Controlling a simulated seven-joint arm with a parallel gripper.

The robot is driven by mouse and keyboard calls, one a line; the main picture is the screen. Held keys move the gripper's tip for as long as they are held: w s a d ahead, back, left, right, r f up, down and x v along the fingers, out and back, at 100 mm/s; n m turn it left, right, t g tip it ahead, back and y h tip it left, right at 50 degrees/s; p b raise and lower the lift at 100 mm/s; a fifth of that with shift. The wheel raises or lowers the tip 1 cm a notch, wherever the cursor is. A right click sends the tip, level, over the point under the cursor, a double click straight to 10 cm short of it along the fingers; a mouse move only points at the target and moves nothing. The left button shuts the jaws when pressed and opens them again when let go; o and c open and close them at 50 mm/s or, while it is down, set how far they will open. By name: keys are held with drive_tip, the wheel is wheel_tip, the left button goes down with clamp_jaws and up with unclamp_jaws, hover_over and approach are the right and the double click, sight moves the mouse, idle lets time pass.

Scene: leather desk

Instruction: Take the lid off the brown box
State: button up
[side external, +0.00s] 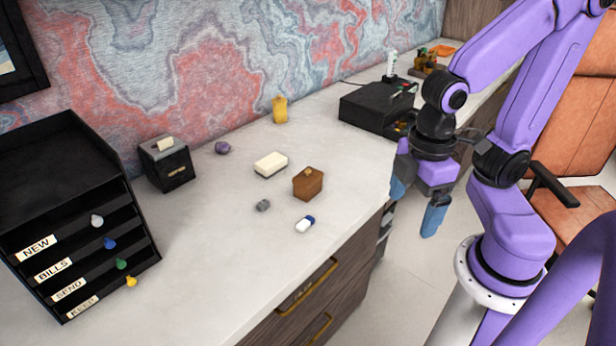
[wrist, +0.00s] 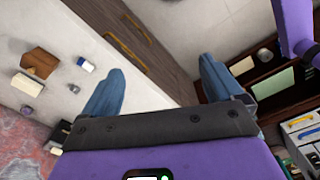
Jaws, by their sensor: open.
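The brown box (side external: 307,187) stands upright on the white desktop, near its front edge. Its lid (side external: 308,173) with a small knob is on top of it. The box also shows at the left of the wrist view (wrist: 39,63). My gripper (side external: 418,212) is open and empty, its blue fingers pointing down past the desk's front edge, to the right of the box and well apart from it. In the wrist view my gripper (wrist: 160,85) shows its two fingers spread wide with nothing between them.
Close around the box are a white block (side external: 270,164), a blue-and-white eraser (side external: 305,224) and a small grey item (side external: 263,205). A yellow object (side external: 280,109) and a purple ball (side external: 222,148) lie behind. A black organizer (side external: 70,210) stands left; a black box (side external: 375,108) stands at back right.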

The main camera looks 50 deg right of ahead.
drive_tip(key=w+a+r+m, duration=0.1)
drive_tip(key=w+a+m, duration=0.2)
drive_tip(key=w+m, duration=0.55)
drive_tip(key=m, duration=2.1)
hover_over(308, 174)
drive_tip(key=w+d, duration=0.1)
drive_tip(key=d, duration=0.1)
wheel_tip(308, 174, down, 4)
wheel_tip(308, 174, down, 12)
drive_tip(key=shift+w+d+f, duration=0.1)
drive_tip(key=shift+d+f, duration=0.05)
drive_tip(key=shift+f, duration=0.05)
drive_tip(key=shift+s+f, duration=0.15)
drive_tip(key=shift+f, duration=1.15)
drive_tip(key=shift+s+f, duration=0.1)
drive_tip(key=shift+f, duration=1.2)
drive_tip(key=shift+c, duration=0.3)
drive_tip(key=c, duration=1.1)
